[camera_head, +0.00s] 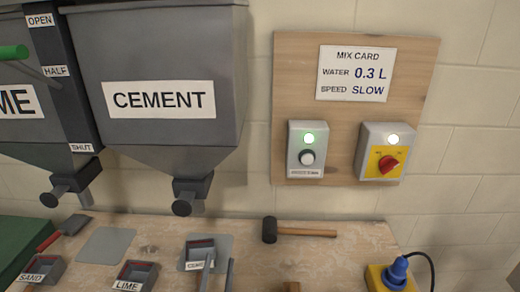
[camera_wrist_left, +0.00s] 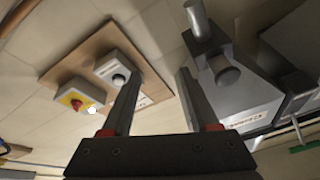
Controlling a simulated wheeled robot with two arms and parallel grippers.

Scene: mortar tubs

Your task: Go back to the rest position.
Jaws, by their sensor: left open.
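My left gripper (camera_head: 220,264) shows at the bottom of the head view, with its two fingers apart and nothing between them. The fingertips appear just in front of the small cement box (camera_head: 200,244); whether they touch it I cannot tell. In the left wrist view the same gripper (camera_wrist_left: 158,76) has its fingers spread, with the wall board (camera_wrist_left: 72,48) and grey hopper parts beyond. My right gripper is not in view.
The workbench (camera_head: 340,240) holds a sand box (camera_head: 41,270), a lime box (camera_head: 135,275), a mallet (camera_head: 300,232) and a blue plug (camera_head: 397,272). The cement hopper (camera_head: 155,75) hangs above. A mix card (camera_head: 355,73) is on the board.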

